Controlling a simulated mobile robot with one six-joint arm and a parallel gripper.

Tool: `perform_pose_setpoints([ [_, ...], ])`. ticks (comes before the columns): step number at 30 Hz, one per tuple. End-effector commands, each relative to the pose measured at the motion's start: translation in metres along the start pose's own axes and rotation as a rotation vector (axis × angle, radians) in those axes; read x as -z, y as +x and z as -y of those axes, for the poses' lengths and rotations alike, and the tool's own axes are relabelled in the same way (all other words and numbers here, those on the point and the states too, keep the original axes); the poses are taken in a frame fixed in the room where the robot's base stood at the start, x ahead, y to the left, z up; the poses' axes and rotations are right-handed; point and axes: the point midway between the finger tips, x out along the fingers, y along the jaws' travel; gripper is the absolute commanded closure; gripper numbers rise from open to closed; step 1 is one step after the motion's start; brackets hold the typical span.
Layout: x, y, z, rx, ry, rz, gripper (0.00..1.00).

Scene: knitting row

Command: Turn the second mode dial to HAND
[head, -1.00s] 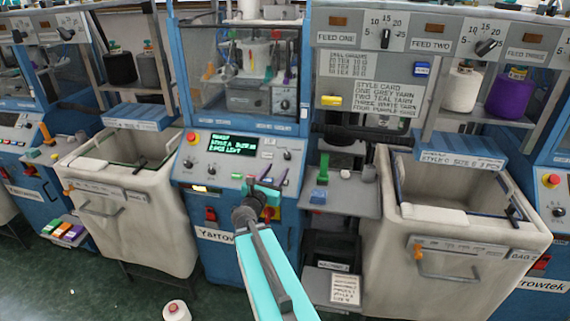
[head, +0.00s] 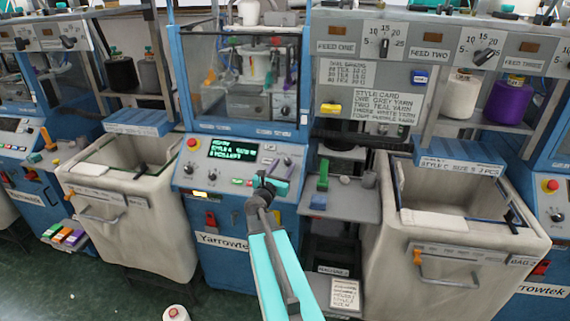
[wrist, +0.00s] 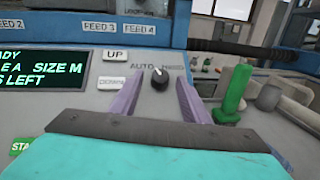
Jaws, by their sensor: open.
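The mode dial (wrist: 160,77) is a small dark knob with a pale mark on the middle machine's sloped control panel (wrist: 90,75). In the wrist view AUTO is printed at its upper left, and a partly blurred label is at its upper right. The pale mark seems to point up and slightly left, toward AUTO. My gripper (head: 274,180) is open in front of this panel. In the wrist view its two purple fingers (wrist: 160,92) stand on either side of the dial, with a gap to it on both sides. I cannot tell how far the tips are from the panel.
UP (wrist: 116,54) and DOWN (wrist: 113,83) buttons and a green-lettered display (head: 233,150) lie left of the dial. A green upright handle (wrist: 234,88) stands to the right on a grey shelf (head: 350,204). A red button (head: 191,143) is at the panel's left. A fabric bin (head: 455,280) stands at right.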

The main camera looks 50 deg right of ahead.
Motion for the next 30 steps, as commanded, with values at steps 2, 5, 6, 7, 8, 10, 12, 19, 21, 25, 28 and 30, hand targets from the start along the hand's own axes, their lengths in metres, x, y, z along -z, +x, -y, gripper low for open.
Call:
perform_pose_setpoints([
  [2,-0.001,0.006,-0.001,0.000,0.000,0.000,0.57],
  [5,0.000,0.010,0.000,0.001,-0.001,0.000,0.57],
  [6,0.000,0.011,0.000,0.001,-0.001,0.000,0.57],
  [7,0.000,0.012,0.000,0.001,-0.001,0.000,0.57],
  [8,0.000,0.012,0.000,0.000,-0.001,0.000,0.57],
  [10,0.000,0.013,0.000,0.000,0.000,0.000,0.57],
  [12,0.000,0.013,0.000,0.000,0.000,0.000,0.57],
  [19,0.000,0.013,0.001,0.001,0.000,0.000,0.69],
  [21,0.000,0.013,0.001,0.001,0.000,0.000,0.81],
  [25,0.000,0.017,0.002,0.002,0.000,0.000,0.99],
  [28,0.000,0.014,0.001,0.002,0.000,0.000,0.99],
  [30,0.000,0.013,0.001,0.005,0.002,0.000,0.99],
])
